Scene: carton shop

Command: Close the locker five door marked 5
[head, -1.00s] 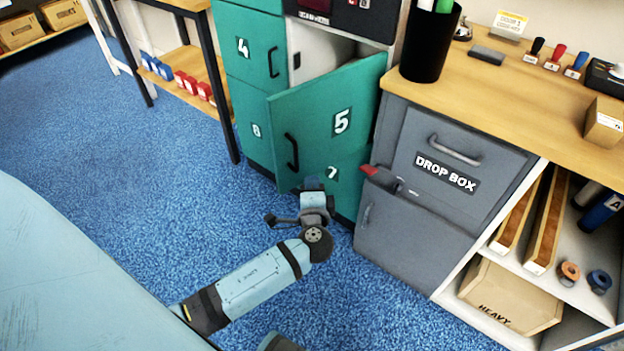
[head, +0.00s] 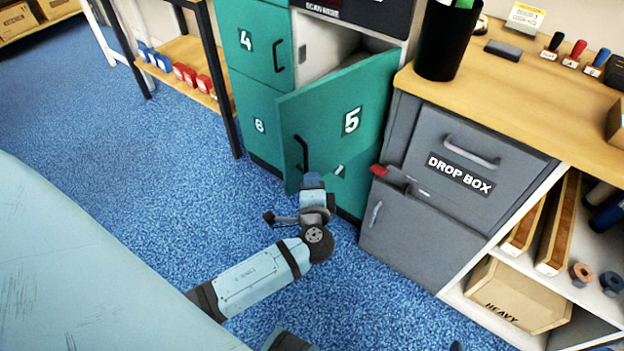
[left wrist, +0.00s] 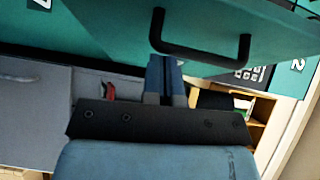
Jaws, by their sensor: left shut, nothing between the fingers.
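The green locker five door (head: 325,110), marked with a white 5, stands partly open. Its free edge with the black handle (head: 302,153) swings out to the left, and the pale locker inside shows above it. My left gripper (head: 312,180) is shut and empty, low in front of the door, just below and right of the handle. In the left wrist view its closed fingers (left wrist: 165,75) point at the door's lower part, and the door (left wrist: 210,55) with its handle (left wrist: 200,45) fills the top. I cannot tell whether the fingertips touch the door. My right gripper is out of view.
The grey drop box (head: 455,205) stands right of the lockers, with a wooden counter (head: 520,90) above. A black pen cup (head: 446,40) stands at the counter's left end. Locker door 4 (head: 250,40) is shut. Blue floor (head: 150,190) is clear at left.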

